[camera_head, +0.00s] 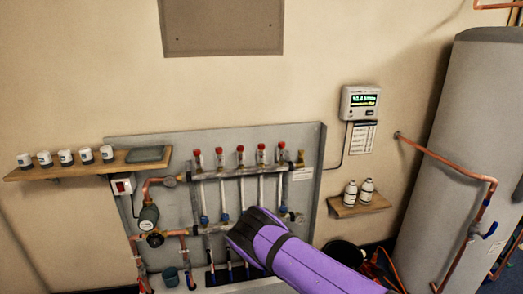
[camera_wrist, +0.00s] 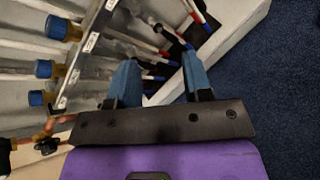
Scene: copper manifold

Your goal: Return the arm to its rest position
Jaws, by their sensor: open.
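My arm shows purple in the head view, reaching from the lower right to the lower part of the manifold board (camera_head: 308,150). Its dark end covers some of the lower pipes, and the fingers are hidden there. In the wrist view my gripper (camera_wrist: 158,82) has two blue fingers spread apart with nothing held between them. Pipes with red and blue markings lie beyond the fingertips. Blue-capped brass fittings (camera_wrist: 60,28) are at the upper left of the wrist view. I cannot tell whether the fingers touch any pipe.
A shelf (camera_head: 75,168) with several cups is at left. A small shelf (camera_head: 360,206) with two white bottles is right of the board. A grey tank (camera_head: 455,130) with copper pipes stands at right. A black bucket (camera_head: 343,252) is on the floor. Blue carpet (camera_wrist: 285,90) is clear.

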